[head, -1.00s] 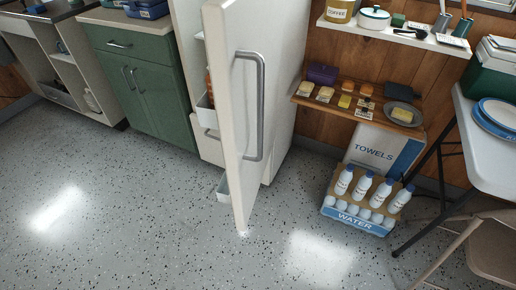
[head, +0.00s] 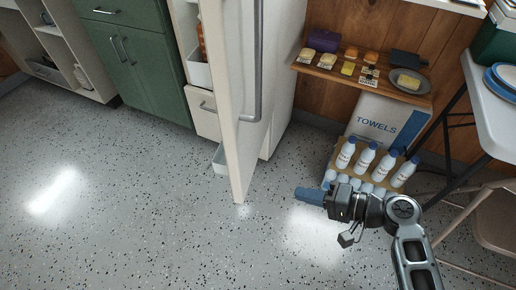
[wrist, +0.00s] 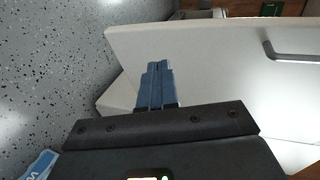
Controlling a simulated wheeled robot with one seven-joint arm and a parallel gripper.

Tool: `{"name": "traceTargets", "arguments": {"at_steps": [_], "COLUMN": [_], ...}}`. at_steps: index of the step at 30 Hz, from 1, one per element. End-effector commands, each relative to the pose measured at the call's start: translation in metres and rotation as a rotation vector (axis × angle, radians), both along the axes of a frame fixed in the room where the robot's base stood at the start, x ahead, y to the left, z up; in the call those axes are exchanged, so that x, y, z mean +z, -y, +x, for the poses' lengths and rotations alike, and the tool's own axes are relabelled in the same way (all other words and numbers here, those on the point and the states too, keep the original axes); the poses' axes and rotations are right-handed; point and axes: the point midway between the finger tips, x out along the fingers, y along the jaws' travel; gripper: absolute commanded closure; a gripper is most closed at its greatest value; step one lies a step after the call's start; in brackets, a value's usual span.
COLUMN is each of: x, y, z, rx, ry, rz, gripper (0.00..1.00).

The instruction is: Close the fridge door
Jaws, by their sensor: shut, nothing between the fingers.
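The white fridge door (head: 243,130) stands wide open in the head view, its edge turned toward me. A long grey handle (head: 257,75) runs down its outer face. To the left of the door, the fridge's inside shows a drawer (head: 207,115) and bins. My gripper (head: 298,195) is shut and empty, its blue fingers pointing left, to the right of the door's lower end. In the wrist view the blue fingers (wrist: 158,72) lie in front of the door's pale face (wrist: 215,60), and the handle (wrist: 290,55) is at the right. I cannot tell whether they touch the door.
A wall shelf (head: 335,72) holds small items. A folding table (head: 495,120) and chair (head: 490,215) are at the right. The speckled floor (head: 130,200) at left is clear.

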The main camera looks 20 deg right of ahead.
Motion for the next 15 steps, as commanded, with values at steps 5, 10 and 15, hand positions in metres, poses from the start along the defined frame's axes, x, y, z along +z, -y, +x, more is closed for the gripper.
{"name": "traceTargets", "arguments": {"at_steps": [5, 10, 15], "x": [0.042, 0.067, 0.072], "y": [0.017, 0.026, 0.022], "z": [0.042, 0.055, 0.06], "rx": [0.11, 0.173, 0.189], "ry": [0.105, 0.165, 0.175], "rz": [0.18, 0.258, 0.274], "gripper": [1.0, 1.0, 1.0]}}
